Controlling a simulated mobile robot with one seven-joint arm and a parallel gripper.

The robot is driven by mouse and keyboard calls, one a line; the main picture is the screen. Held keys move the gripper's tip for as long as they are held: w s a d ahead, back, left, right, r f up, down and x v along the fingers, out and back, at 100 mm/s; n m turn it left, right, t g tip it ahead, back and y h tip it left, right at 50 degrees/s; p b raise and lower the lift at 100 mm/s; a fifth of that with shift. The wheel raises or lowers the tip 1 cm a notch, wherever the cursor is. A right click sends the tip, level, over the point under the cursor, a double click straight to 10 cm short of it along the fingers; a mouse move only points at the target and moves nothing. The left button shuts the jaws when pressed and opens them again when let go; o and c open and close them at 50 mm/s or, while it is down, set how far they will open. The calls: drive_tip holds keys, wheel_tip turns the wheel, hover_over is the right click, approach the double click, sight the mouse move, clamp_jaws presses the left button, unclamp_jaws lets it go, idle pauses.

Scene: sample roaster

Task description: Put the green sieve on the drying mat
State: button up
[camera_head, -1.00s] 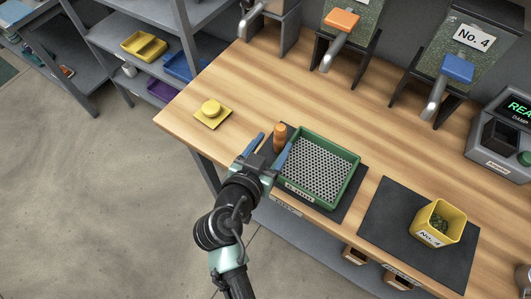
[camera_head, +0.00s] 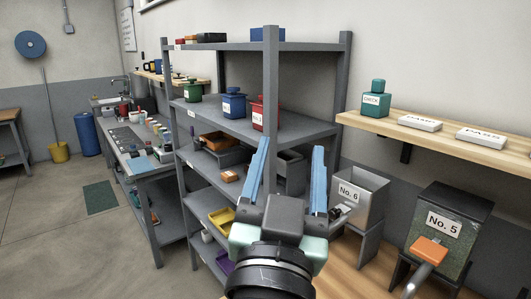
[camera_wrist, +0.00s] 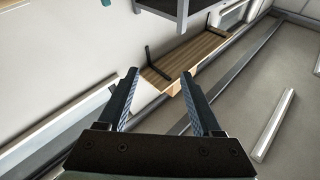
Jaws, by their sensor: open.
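My gripper (camera_head: 290,150) is raised in the middle of the head view, in front of the shelf rack. Its two blue fingers are spread wide with nothing between them. It also shows open and empty in the wrist view (camera_wrist: 159,75). The green sieve is not in view in either current frame.
A grey shelf rack (camera_head: 270,75) holds several jars and bins. A long counter (camera_head: 148,163) with small items runs at the left. Hopper No. 5 (camera_head: 450,225) and hopper No. 6 (camera_head: 367,190) stand at the right below a wooden wall shelf (camera_head: 440,135). The left floor is mostly clear.

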drive_tip(key=s+a+r+n+t+y, duration=0.1)
drive_tip(key=s+r+n+t+y, duration=0.1)
drive_tip(key=s+r, duration=0.3)
drive_tip(key=s+a+r+n+t+y, duration=0.1)
drive_tip(key=s+a+r+t, duration=0.1)
drive_tip(key=r, duration=0.8)
drive_tip(key=s+t, duration=0.1)
drive_tip(key=s, duration=0.1)
drive_tip(key=shift+s+r+n+t+y, duration=0.3)
drive_tip(key=shift+s+n+t+y, duration=0.1)
drive_tip(key=shift+r, duration=0.1)
drive_tip(key=shift+r+p, duration=0.4)
drive_tip(key=shift+p, duration=0.1)
